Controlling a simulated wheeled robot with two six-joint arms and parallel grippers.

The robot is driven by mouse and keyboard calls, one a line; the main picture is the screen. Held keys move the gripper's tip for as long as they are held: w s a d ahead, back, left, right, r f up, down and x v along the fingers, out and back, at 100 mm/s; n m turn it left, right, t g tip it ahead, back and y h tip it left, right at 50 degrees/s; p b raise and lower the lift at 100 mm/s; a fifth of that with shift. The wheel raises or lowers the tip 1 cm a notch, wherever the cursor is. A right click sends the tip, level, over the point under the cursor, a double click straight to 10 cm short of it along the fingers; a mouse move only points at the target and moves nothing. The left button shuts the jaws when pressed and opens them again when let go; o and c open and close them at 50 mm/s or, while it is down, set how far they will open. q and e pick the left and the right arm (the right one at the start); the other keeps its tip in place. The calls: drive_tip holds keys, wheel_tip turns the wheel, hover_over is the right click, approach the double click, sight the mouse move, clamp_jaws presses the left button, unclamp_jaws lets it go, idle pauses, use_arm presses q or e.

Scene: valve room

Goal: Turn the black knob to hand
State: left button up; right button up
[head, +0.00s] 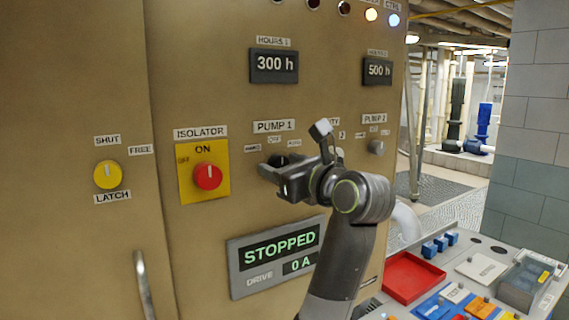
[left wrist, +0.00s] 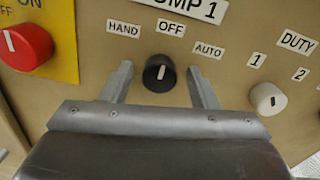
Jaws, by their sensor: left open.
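The black knob (left wrist: 157,75) is on the tan panel under the PUMP 1 label, with HAND at its left, OFF above and AUTO at its right. Its white mark points up, toward OFF. My left gripper (left wrist: 161,82) is open, with one finger on each side of the knob and a gap showing on both sides. In the head view my left gripper (head: 268,168) is at the panel below the PUMP 1 label and mostly covers the knob. My right gripper is not in view.
A red ISOLATOR knob (head: 207,176) on a yellow plate is to the left, and a white DUTY knob (left wrist: 267,99) to the right. The STOPPED display (head: 280,250) is below. A desk with a red tray (head: 411,277) stands at the lower right.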

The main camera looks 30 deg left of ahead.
use_arm(q)
drive_tip(key=c, duration=1)
drive_tip(key=shift+n, duration=0.3)
drive_tip(key=shift+n+b, duration=1.9)
drive_tip(key=shift+n, duration=2.2)
drive_tip(key=o, duration=1)
drive_tip(key=shift+s, duration=0.1)
